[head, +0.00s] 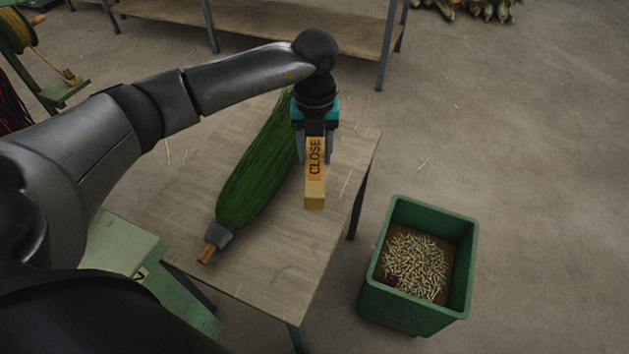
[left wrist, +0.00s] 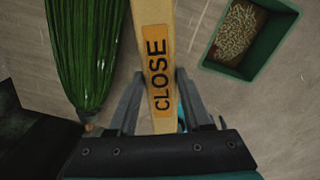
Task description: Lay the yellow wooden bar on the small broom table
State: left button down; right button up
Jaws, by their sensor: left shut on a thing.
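The yellow wooden bar (head: 315,185) has an orange label reading CLOSE. My left gripper (head: 315,160) is shut on the bar over the right part of the small broom table (head: 270,265). The bar also shows between the fingers in the left wrist view (left wrist: 157,65). I cannot tell whether the bar's lower side touches the table top. A green broom head (head: 255,175) lies slantwise on the table, left of the gripper, with a short wooden stub at its near end. My right gripper is not in view.
A green bin (head: 465,265) with pale pellets stands on the floor right of the table. A wooden shelf (head: 290,30) stands behind. A green machine (head: 125,245) is at the table's left. The near right part of the table top is bare.

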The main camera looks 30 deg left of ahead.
aim_at(315, 168)
pick_arm(q)
notch_tip(315, 168, down, 5)
jog(key=shift+r+b, duration=0.15)
jog(key=shift+b, duration=0.55)
notch_tip(315, 168, down, 2)
jog(key=shift+f+b, duration=0.25)
jog(key=shift+b, duration=0.3)
jog(key=shift+f, duration=0.5)
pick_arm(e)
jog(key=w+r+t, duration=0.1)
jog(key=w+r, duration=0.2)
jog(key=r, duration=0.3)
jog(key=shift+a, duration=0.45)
pick_arm(q)
jog(key=shift+f, duration=0.1)
jog(key=shift+f, duration=0.15)
jog(key=shift+c, duration=1.7)
grip_release()
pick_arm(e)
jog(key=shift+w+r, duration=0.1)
